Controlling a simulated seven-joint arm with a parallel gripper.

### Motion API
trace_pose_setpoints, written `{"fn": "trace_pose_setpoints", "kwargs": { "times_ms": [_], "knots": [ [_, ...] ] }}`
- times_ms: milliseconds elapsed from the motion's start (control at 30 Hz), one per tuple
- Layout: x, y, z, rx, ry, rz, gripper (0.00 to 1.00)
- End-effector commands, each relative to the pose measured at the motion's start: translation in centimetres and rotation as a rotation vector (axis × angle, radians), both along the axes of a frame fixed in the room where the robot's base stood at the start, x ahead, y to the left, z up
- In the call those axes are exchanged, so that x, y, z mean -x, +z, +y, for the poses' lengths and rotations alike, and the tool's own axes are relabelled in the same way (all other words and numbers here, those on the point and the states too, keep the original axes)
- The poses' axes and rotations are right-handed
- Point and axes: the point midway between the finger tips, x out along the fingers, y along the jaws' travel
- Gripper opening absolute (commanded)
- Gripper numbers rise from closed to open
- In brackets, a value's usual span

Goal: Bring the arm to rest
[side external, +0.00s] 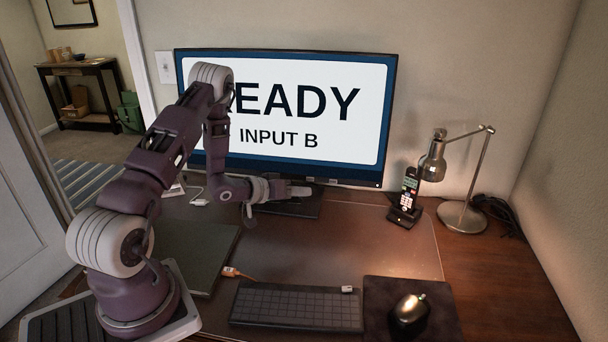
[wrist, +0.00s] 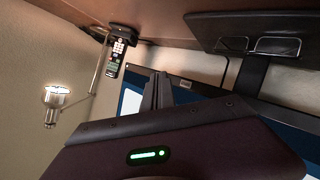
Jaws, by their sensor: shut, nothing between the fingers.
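My gripper (side external: 302,192) is shut and empty. It points to the right, in front of the lower edge of the monitor (side external: 388,115) and above the monitor's dark stand base (side external: 290,209). In the wrist view the closed fingers (wrist: 158,82) stand together in the middle, and the picture is upside down with the desk at the top. The arm reaches in from the left and covers part of the screen, which reads "INPUT B" below a partly hidden word.
A cordless phone (side external: 409,188) and a desk lamp (side external: 464,216) stand to the right of the monitor. A keyboard (side external: 297,307), an orange-cabled plug (side external: 232,272), a mouse (side external: 411,308) and a dark folder (side external: 203,245) are nearer. The blotter's middle (side external: 340,250) is clear.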

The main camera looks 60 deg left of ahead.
Motion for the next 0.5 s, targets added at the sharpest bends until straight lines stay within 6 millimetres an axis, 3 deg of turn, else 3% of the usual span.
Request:
{"fn": "trace_pose_setpoints", "kwargs": {
  "times_ms": [67,167,300,367,467,500],
  "knots": [
    [-0.5,0.9,0.0,-0.028,-0.001,0.011,0.00],
    [-1.9,4.6,-0.2,-0.145,0.004,0.067,0.00],
    [-2.1,13.1,-2.6,-0.345,0.028,0.201,0.00],
    [-0.7,16.6,-4.5,-0.403,0.034,0.263,0.00],
    [3.8,21.6,-8.9,-0.457,0.016,0.365,0.00],
    [6.2,23.2,-10.9,-0.466,-0.005,0.403,0.00]
  ]
}}
